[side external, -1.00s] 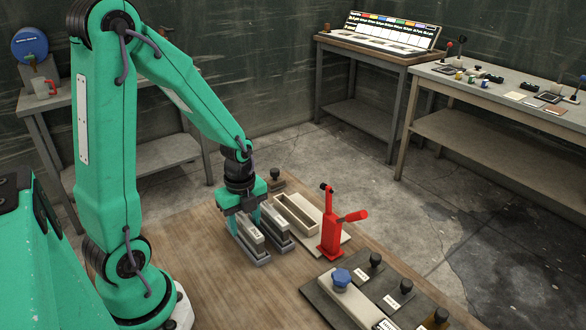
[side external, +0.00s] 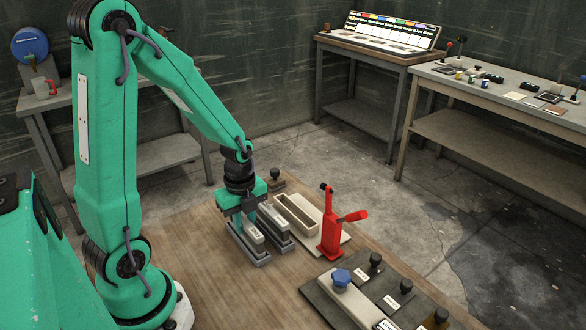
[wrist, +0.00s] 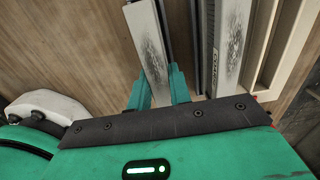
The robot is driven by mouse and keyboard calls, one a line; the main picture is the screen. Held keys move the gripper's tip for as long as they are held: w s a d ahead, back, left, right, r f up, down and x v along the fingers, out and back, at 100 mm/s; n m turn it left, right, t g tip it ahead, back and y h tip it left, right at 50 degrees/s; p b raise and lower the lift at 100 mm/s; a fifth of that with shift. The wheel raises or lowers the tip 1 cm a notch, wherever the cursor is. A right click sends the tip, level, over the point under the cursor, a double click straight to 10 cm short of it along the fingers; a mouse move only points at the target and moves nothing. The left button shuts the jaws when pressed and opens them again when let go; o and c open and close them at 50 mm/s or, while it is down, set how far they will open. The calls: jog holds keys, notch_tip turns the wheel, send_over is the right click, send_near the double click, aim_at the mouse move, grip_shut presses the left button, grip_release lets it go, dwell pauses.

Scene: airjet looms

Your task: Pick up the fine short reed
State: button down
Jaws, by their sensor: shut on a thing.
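Two slim reeds stand side by side in grey holders on the wooden table, the left reed (side external: 252,234) and the right reed (side external: 272,221). Their labels are too small to read, so I cannot tell by label which is the fine short one. My gripper (side external: 243,222) is down at the left reed and shut on it, with the reed still at its holder. In the wrist view, the left reed (wrist: 151,42) runs between the teal fingers of my gripper (wrist: 159,88). The right reed (wrist: 232,45) is just outside the right finger.
A cream open box (side external: 297,214) and a red toggle clamp (side external: 331,228) stand right of the reeds. A dark plate with a blue knob (side external: 341,276) and black knobs is at front right. The table's front left is clear.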

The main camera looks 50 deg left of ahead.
aim_at(245, 219)
jog(key=shift+r, duration=0.1)
jog(key=shift+r, duration=1.4)
jog(key=s+d+r, duration=0.2)
jog(key=d+r, duration=0.6)
jog(key=d, duration=0.3)
jog(key=shift+s+d, duration=0.2)
jog(key=shift+s, duration=0.1)
